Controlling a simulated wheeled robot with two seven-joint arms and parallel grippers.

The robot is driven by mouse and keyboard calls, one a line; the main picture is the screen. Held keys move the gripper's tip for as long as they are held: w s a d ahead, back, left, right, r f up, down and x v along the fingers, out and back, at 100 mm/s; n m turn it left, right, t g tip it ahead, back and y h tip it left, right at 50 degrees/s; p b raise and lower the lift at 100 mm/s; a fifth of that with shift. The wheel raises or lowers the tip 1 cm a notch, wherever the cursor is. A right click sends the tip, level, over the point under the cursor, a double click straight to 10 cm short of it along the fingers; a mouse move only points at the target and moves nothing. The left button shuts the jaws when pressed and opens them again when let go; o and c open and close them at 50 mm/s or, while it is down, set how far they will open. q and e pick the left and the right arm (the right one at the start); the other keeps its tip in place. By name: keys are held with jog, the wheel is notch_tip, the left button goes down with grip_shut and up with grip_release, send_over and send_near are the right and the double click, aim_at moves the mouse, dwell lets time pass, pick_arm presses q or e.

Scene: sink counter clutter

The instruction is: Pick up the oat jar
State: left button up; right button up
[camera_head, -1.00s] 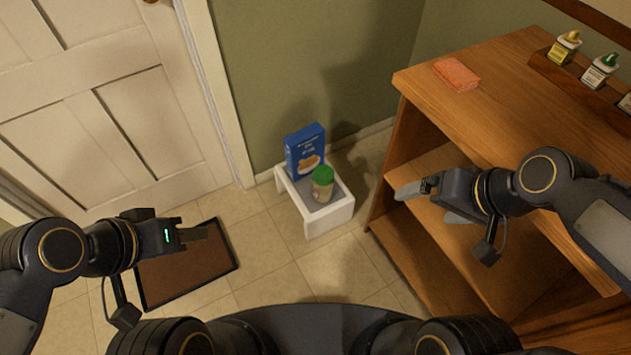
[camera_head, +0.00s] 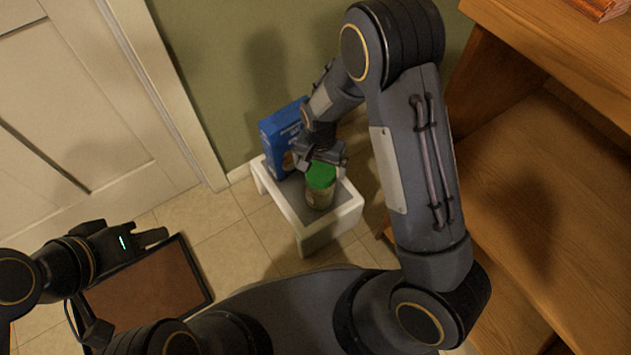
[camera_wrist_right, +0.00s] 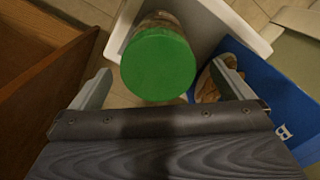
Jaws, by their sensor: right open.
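The oat jar (camera_head: 320,188) has a green lid and a clear body with tan contents. It stands upright on a small white stool, and its green lid (camera_wrist_right: 158,64) fills the middle of the right wrist view. My right gripper (camera_head: 322,160) is over the jar, partly covering it in the head view. In the wrist view the right gripper's two fingers (camera_wrist_right: 160,84) are spread wide on either side of the lid, with no clear contact. My left gripper (camera_head: 160,236) is at the lower left over a brown mat, far from the jar; its finger gap is not clear.
A blue box (camera_head: 279,140) stands on the stool behind and left of the jar, close to my right gripper; it also shows in the wrist view (camera_wrist_right: 262,90). The white stool (camera_head: 330,230) stands on tiles. A wooden shelf unit (camera_head: 530,190) is on the right. The brown mat (camera_head: 150,290) lies left.

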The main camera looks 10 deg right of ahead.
notch_tip(320, 180, down, 2)
jog(key=shift+b, duration=0.4)
notch_tip(320, 180, down, 5)
jog(key=b, duration=0.3)
jog(key=shift+d, duration=0.15)
jog(key=shift+r, duration=0.1)
jog(key=c, duration=1.3)
